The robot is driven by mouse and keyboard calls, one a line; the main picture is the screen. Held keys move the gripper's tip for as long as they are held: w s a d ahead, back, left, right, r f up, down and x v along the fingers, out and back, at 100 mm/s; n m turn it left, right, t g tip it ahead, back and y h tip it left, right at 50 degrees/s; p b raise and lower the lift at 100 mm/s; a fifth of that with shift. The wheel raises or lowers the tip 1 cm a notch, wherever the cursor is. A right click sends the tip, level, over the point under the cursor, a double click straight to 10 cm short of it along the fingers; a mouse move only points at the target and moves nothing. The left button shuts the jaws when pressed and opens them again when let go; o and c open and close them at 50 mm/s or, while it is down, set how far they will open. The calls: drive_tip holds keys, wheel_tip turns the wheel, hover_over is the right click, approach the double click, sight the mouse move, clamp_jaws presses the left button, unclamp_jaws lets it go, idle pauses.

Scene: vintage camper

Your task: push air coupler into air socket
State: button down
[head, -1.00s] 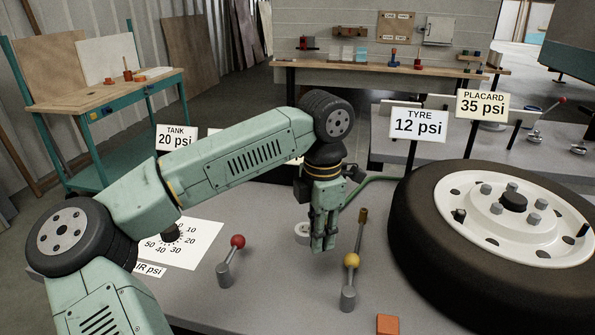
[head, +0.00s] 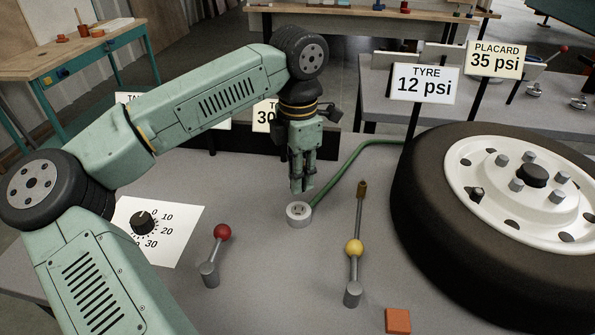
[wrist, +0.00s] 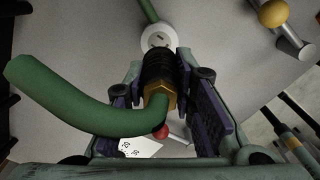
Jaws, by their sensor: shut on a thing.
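The air coupler (wrist: 158,72), a black body with a brass hex collar and a green hose stub (wrist: 70,105), sits between my gripper's pads in the wrist view. My gripper (head: 302,190) is shut on it; in the head view its fingers point down and hide most of the coupler. The air socket (head: 299,214) is a pale ring on the grey bench, just below my fingertips in the head view. It also shows in the wrist view (wrist: 158,37), beyond the coupler's far end. A gap shows between fingertips and socket in the head view; I cannot tell the exact distance.
A green hose (head: 345,170) runs from the socket toward the back. A red-knobbed lever (head: 210,268) and a yellow-knobbed lever (head: 354,270) stand in front. A large tyre (head: 425,225) fills the right. A dial (head: 142,222) is at left, an orange block (head: 397,320) at front.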

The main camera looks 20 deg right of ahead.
sight(298, 210)
drive_tip(key=shift+f, duration=0.15)
drive_tip(key=shift+f+b, duration=1.7)
drive_tip(key=shift+f, duration=1.05)
drive_tip(key=shift+b, duration=0.5)
drive_tip(key=shift+f+b, duration=0.55)
drive_tip(key=shift+f, duration=0.05)
idle(0.3)
drive_tip(key=c, duration=1.3)
unclamp_jaws()
wheel_tip(298, 210, up, 12)
drive_tip(key=shift+r, duration=0.1)
